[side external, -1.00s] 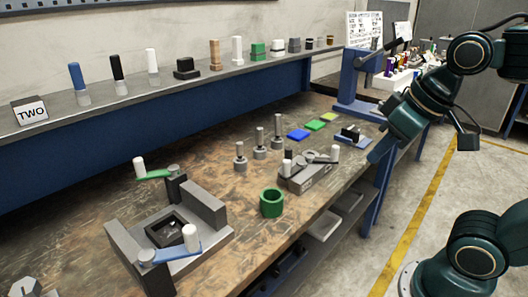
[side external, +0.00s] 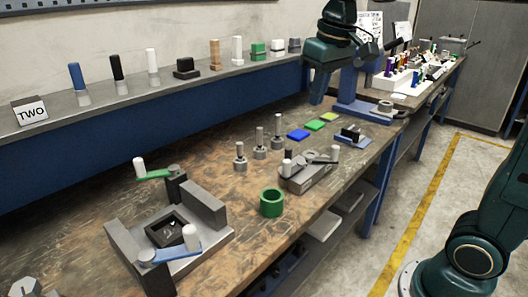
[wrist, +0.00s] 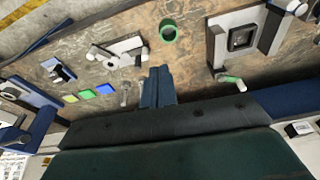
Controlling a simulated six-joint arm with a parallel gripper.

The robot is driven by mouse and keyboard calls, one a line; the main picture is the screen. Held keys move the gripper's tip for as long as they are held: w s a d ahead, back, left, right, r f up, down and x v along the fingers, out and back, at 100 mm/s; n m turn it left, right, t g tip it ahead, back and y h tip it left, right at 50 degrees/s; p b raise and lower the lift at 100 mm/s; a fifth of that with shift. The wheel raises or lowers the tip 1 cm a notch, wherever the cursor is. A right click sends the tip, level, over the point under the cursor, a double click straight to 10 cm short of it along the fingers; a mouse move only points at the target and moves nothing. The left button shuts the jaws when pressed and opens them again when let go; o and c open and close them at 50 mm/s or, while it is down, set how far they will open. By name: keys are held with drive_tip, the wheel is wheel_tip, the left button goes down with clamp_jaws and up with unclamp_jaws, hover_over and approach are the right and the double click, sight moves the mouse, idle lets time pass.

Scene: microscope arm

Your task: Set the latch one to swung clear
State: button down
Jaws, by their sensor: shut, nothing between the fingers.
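A grey fixture (side external: 205,205) with a dark square recess stands at the front left of the bench. A green latch lever (side external: 155,174) with a white knob is at its back, and a blue latch lever (side external: 180,250) with a white knob is at its front. A grey block (side external: 308,178) farther right carries another dark lever with a white knob. I cannot tell which is latch one. My gripper (side external: 317,97) is above the bench's far side, apart from all levers. In the wrist view its fingers (wrist: 157,72) are shut and empty; the green lever (wrist: 232,79) shows to the right.
A green ring (side external: 271,203) and several metal posts (side external: 260,145) stand between the fixtures. Blue (side external: 298,134), green and yellow tiles lie behind. A blue stand (side external: 365,108) is at the far end. The raised shelf (side external: 125,105) holds several pegs and a TWO card (side external: 30,112).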

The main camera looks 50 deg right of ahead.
drive_tip(key=w+d+f+m+g, duration=0.1)
drive_tip(key=w+d+f+g, duration=0.2)
drive_tip(key=w, duration=0.6)
drive_tip(key=w+d+f+g, duration=0.1)
drive_tip(key=w+d+f, duration=0.25)
drive_tip(key=w, duration=0.55)
drive_tip(key=w+d+f+g, duration=0.1)
drive_tip(key=w+d+f, duration=0.2)
drive_tip(key=f, duration=0.6)
drive_tip(key=shift+w+y, duration=0.4)
drive_tip(key=shift+w, duration=0.35)
drive_tip(key=shift+d+f, duration=0.1)
drive_tip(key=s+a+f, duration=0.1)
drive_tip(key=s+f, duration=0.5)
drive_tip(key=f, duration=0.3)
drive_tip(key=shift+s+a+f, duration=0.15)
